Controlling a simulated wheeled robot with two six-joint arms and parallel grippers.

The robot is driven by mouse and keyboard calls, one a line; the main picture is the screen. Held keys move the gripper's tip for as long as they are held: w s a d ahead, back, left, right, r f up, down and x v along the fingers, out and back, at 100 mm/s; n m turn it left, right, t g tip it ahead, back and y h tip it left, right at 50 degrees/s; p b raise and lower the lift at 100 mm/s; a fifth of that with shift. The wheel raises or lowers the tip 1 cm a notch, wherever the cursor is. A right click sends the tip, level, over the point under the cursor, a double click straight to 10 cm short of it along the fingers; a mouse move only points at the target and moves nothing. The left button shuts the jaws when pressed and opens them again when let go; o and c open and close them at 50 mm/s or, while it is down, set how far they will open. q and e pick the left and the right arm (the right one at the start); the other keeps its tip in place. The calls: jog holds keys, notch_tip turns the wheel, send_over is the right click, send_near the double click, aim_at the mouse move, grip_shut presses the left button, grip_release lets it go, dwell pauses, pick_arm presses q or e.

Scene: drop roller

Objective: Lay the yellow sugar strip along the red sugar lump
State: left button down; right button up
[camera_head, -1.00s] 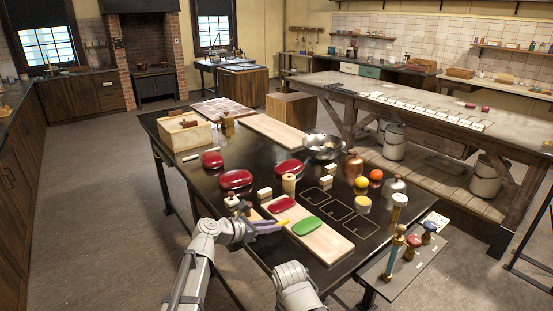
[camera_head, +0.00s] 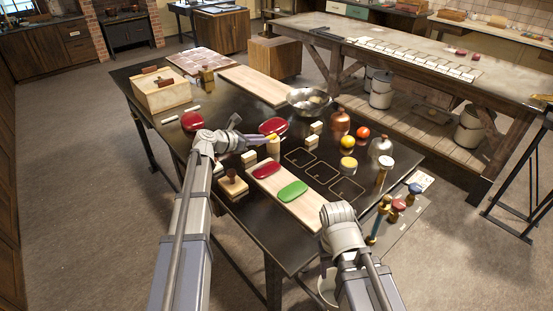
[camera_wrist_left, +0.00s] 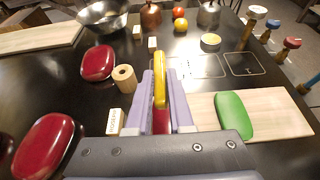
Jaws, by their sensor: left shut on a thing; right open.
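My left gripper (camera_head: 258,141) is shut on the yellow sugar strip (camera_head: 272,144), which also shows upright between the fingers in the left wrist view (camera_wrist_left: 160,88). The red sugar lump (camera_head: 266,170) lies on a pale board (camera_head: 306,208) beside a green lump (camera_head: 292,191). In the left wrist view part of the red lump (camera_wrist_left: 161,121) shows below the strip, between the fingers; the rest is hidden. My right arm's wrist shows at the lower right; its fingers are hidden.
More red lumps (camera_head: 193,121) (camera_wrist_left: 98,62) lie on the dark table. A wooden cylinder (camera_wrist_left: 124,78) and a lettered block (camera_wrist_left: 114,121) stand left of the left gripper. Outlined squares (camera_head: 323,173) are empty.

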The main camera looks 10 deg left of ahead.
pick_arm(q)
jog(key=b, duration=1)
send_over(262, 171)
jog(key=shift+s+f, duration=0.15)
jog(key=shift+f, duration=4.85)
jog(key=shift+f+b, duration=0.6)
jog(key=shift+f, duration=0.05)
jog(key=c, duration=0.8)
grip_release()
jog(key=shift+r, duration=0.15)
